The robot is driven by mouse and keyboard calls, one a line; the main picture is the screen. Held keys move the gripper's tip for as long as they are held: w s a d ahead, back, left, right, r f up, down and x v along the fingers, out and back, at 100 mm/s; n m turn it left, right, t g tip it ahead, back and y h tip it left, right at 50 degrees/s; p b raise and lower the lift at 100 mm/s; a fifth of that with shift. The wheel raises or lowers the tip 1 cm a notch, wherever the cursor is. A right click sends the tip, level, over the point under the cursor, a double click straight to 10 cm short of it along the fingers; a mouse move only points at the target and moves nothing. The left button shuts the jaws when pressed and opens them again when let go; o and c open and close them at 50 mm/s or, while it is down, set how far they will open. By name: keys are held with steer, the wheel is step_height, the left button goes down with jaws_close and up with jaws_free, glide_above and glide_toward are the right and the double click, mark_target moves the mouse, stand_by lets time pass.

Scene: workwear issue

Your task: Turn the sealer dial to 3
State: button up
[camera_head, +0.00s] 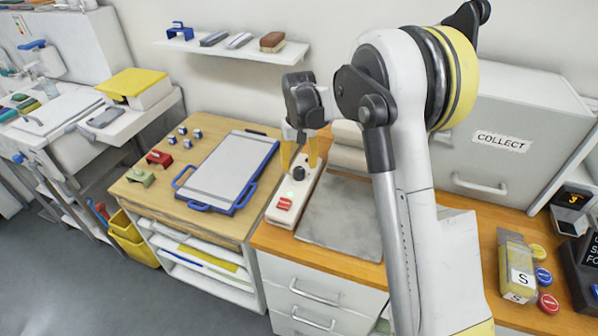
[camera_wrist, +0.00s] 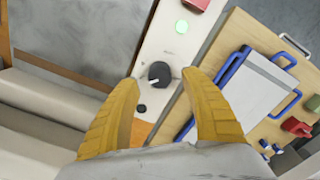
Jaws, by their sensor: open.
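The sealer (camera_head: 275,211) is a long white unit on the wooden counter, with a red part at its near end and a lit green light. Its black dial (camera_head: 298,173) sits on top; in the wrist view the dial (camera_wrist: 159,74) shows a pale pointer mark aimed left. No numbers are readable around it. My gripper (camera_head: 299,160) is open, with yellow fingers above the sealer. In the wrist view the fingertips (camera_wrist: 161,80) appear on either side of the dial, with gaps. I cannot tell their exact height above it.
A grey plate (camera_head: 342,225) lies right of the sealer. A blue-framed board (camera_head: 228,170) lies left, near red and green pieces. A grey COLLECT cabinet (camera_head: 515,125) stands right, with a small display (camera_head: 572,197) showing an orange digit. A wall shelf (camera_head: 235,48) is behind.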

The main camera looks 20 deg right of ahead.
mark_target(299, 169)
step_height(299, 169, up, 9)
steer(key=shift+f, duration=0.2)
stand_by(0.3)
